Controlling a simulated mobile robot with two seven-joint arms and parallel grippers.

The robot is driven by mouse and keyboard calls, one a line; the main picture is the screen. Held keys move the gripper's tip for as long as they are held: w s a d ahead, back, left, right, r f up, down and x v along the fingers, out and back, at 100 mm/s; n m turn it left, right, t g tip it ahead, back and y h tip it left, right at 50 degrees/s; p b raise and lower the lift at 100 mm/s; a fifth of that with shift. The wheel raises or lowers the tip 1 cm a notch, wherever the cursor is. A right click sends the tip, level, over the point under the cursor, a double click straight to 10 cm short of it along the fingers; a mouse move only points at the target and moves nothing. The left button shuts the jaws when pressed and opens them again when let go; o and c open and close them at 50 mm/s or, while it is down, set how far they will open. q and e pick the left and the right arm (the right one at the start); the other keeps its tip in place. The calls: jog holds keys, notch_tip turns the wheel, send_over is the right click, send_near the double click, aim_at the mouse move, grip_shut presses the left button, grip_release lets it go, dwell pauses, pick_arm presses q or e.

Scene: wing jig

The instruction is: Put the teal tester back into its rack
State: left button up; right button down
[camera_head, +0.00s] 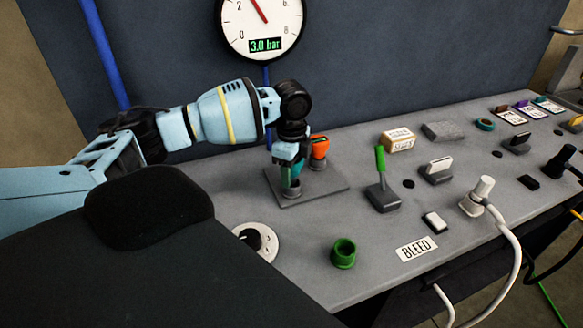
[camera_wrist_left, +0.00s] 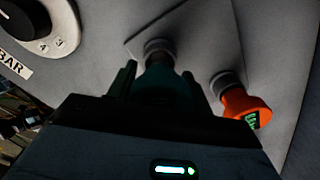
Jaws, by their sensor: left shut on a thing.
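The teal tester (camera_head: 297,171) is between the fingers of my left gripper (camera_head: 289,178), which is shut on it and points down over the rack. The rack is a flat grey plate (camera_head: 326,184) with grey round holders. In the left wrist view, the dark teal tester (camera_wrist_left: 166,84) lines up with one grey holder (camera_wrist_left: 158,47); I cannot tell how deep it sits. The gripper hides much of the tester. My right gripper is not in view.
An orange tester (camera_head: 319,148) stands in the neighbouring holder, close to my left gripper. A gauge (camera_head: 262,22) reads 3.0 bar. White hose (camera_head: 505,235) hangs at right.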

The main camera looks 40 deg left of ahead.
pick_arm(q)
jog(key=shift+f, duration=1.4)
dwell(0.6)
jog(key=o, duration=1.1)
jog(key=shift+r, duration=3.9)
